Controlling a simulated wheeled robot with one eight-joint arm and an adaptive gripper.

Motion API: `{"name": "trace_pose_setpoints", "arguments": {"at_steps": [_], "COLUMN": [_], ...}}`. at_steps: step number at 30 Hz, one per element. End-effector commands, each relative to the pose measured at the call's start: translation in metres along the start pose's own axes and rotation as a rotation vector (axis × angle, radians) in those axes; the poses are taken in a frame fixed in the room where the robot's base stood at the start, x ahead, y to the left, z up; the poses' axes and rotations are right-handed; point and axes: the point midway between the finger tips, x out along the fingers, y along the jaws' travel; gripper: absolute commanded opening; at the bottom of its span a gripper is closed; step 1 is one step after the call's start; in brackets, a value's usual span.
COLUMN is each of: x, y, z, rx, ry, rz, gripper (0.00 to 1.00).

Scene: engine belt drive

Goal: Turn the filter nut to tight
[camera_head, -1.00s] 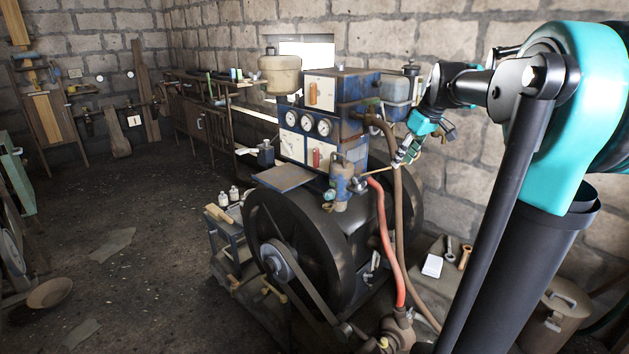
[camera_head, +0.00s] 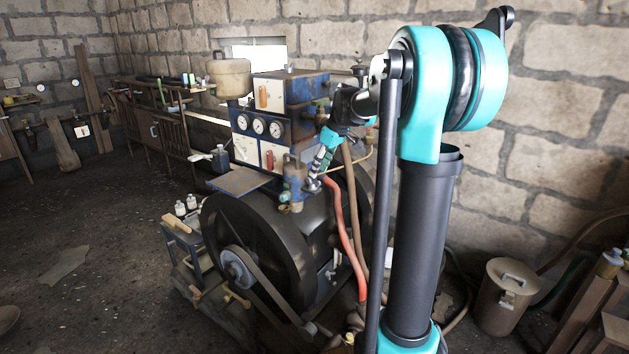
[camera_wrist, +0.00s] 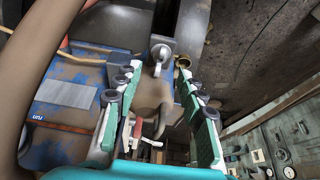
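The blue, worn filter body (camera_head: 293,180) is on the near side of the engine in the head view. A grey metal fitting (camera_head: 313,185) sits at its right; I cannot tell for sure that it is the filter nut. My gripper (camera_head: 315,177) reaches down to this fitting. In the wrist view my gripper (camera_wrist: 153,76) is open, its two fingers apart. A grey fitting with a short lever (camera_wrist: 161,54) shows just past the fingertips. A brownish rounded body (camera_wrist: 152,92) shows between the fingers. Contact cannot be made out.
A large black flywheel (camera_head: 260,240) stands below the filter. A red hose (camera_head: 345,225) and a brown hose (camera_head: 353,195) run close to my gripper's right. The gauge panel (camera_head: 258,126) is behind. Open floor (camera_head: 90,210) lies at the left.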

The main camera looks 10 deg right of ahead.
Motion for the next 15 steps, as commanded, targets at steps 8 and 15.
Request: {"name": "trace_pose_setpoints", "arguments": {"at_steps": [8, 15], "x": [0.044, 0.057], "y": [0.0, 0.0], "z": [0.0, 0.0], "rx": [0.0, 0.0], "ry": [0.0, -0.001], "rz": [0.0, 0.0], "gripper": [0.4, 0.4]}}
